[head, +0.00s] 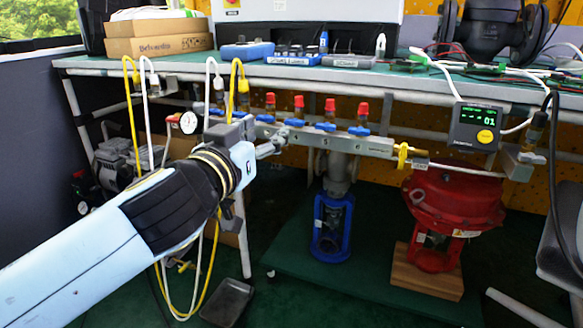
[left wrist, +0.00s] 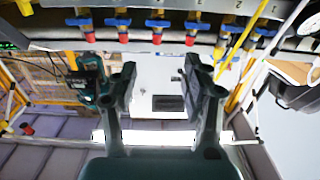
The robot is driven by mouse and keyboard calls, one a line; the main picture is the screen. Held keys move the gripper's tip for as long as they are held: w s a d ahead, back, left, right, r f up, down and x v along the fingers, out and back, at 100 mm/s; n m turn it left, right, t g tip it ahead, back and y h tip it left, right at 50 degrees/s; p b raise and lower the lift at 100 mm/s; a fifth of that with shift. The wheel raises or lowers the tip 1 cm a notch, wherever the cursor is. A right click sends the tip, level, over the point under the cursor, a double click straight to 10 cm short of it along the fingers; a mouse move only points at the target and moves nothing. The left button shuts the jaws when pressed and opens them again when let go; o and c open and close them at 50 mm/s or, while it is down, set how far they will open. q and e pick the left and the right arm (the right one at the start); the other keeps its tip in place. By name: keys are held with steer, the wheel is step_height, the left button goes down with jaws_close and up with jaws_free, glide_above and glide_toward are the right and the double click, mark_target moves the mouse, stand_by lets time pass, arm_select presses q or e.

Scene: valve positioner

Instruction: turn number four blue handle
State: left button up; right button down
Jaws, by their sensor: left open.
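The metal manifold (head: 340,142) carries a row of blue valve handles, several with red caps. Counting from the left, the number four blue handle (head: 294,122) is below the second red cap; its own number is not readable. In the left wrist view the row is upside down along the top, and that handle (left wrist: 157,22) lies above and between the fingers. My left gripper (head: 276,140) is in front of the manifold, just below and left of that handle. In the left wrist view the gripper (left wrist: 160,72) is open, with nothing between its fingers. My right gripper is not in view.
Yellow and white hoses (head: 237,75) rise at the manifold's left end. A digital display (head: 475,125) hangs at the right above a red actuator (head: 452,203). A blue valve body (head: 332,225) stands below the manifold. The workbench (head: 300,72) is above and behind.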

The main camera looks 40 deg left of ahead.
mark_target(293, 124)
arm_select(q)
steer(key=x, duration=0.3)
steer(key=f+b+x, duration=0.1)
steer(key=x, duration=0.2)
steer(key=f+b+x, duration=0.1)
steer(key=x, duration=0.3)
steer(key=shift+w+d+f, duration=0.1)
steer(key=shift+d+f, duration=0.1)
steer(key=shift+w+a, duration=0.1)
steer(key=shift+w, duration=0.3)
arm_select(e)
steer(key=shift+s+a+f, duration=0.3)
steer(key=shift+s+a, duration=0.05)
arm_select(q)
steer(key=shift+c, duration=0.4)
steer(key=c, duration=0.8)
steer(key=shift+r, duration=0.1)
